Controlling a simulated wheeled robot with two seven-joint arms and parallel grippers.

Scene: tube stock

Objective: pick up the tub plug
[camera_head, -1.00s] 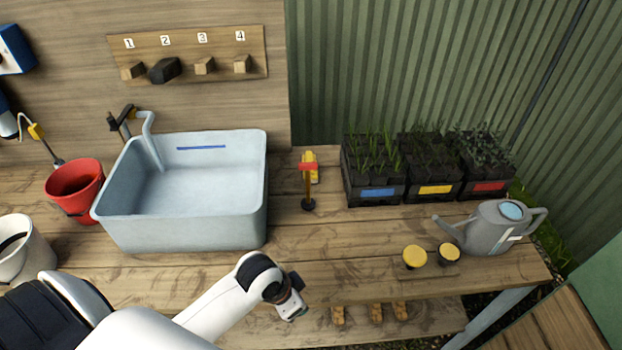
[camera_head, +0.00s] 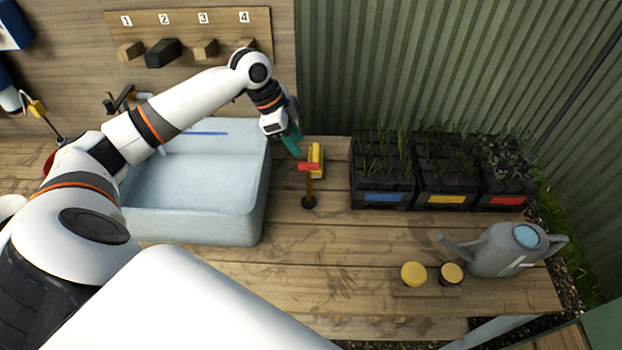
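A slim upright thing, which I take to be the tub plug (camera_head: 309,202), stands on the bench right of the tub. It has a round black foot, a thin brownish stem and a red crosspiece (camera_head: 308,166) on top. A yellow object (camera_head: 317,154) is close behind it. My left gripper (camera_head: 291,143) has teal fingers and hangs over the tub's back right corner. It is up and to the left of the red crosspiece, apart from it in the picture. The finger gap is too small to make out. My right gripper is out of view.
The pale blue tub (camera_head: 258,215) is partly behind my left arm. Black seedling trays (camera_head: 384,208) stand to the right. Two yellow-topped pots (camera_head: 413,274) and a grey watering can (camera_head: 500,255) are at the front right. A numbered peg board (camera_head: 222,20) is behind. The front middle bench is bare.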

